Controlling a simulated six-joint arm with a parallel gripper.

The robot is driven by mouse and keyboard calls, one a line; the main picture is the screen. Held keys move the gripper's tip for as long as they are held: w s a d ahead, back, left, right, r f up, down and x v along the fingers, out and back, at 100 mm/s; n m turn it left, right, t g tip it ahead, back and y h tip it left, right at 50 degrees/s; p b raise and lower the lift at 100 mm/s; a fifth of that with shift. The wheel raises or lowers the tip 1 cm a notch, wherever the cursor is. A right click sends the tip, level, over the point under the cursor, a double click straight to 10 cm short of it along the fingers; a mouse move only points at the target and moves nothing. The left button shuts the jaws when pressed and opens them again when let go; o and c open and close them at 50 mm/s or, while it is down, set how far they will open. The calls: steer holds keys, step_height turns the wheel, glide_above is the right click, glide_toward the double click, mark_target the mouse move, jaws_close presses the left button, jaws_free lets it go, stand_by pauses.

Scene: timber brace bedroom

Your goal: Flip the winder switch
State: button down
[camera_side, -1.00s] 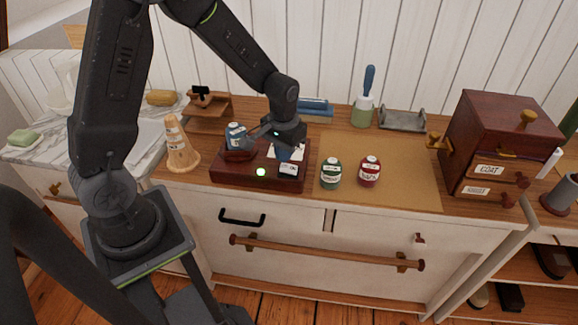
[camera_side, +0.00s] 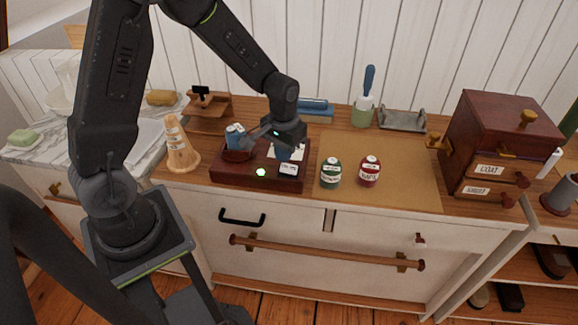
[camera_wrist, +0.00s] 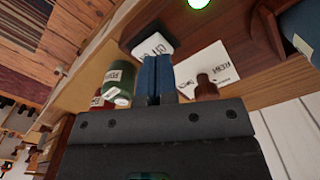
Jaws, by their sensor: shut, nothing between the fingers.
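The winder is a dark red wooden box (camera_side: 232,174) on the counter, with a lit green lamp (camera_side: 261,172) on its front; the lamp also shows in the wrist view (camera_wrist: 198,3). My gripper (camera_side: 284,154) is shut and empty over the box's right part. In the wrist view its blue fingers (camera_wrist: 158,78) are beside a brown knob (camera_wrist: 206,86); contact is unclear.
Green (camera_side: 331,173) and red (camera_side: 369,171) jars stand just right of the box on a tan mat (camera_side: 408,185). A wooden cone (camera_side: 180,147) is close on the left. A drawer chest (camera_side: 500,135) stands far right. The mat's right part is clear.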

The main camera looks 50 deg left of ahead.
mark_target(284, 166)
steer(key=shift+f, duration=1.3)
stand_by(0.5)
steer(key=shift+r, duration=3.5)
steer(key=shift+r, duration=0.1)
steer(key=s+d+r+m+t, duration=0.1)
steer(key=s+d+r+t, duration=0.1)
steer(key=s+r, duration=0.6)
steer(key=s+d+r+m+t, duration=0.2)
steer(key=s+d+r+t, duration=0.1)
steer(key=s+r, duration=0.5)
steer(key=shift+s+d+t, duration=0.3)
steer(key=shift+s+d, duration=0.05)
steer(key=shift+d, duration=0.2)
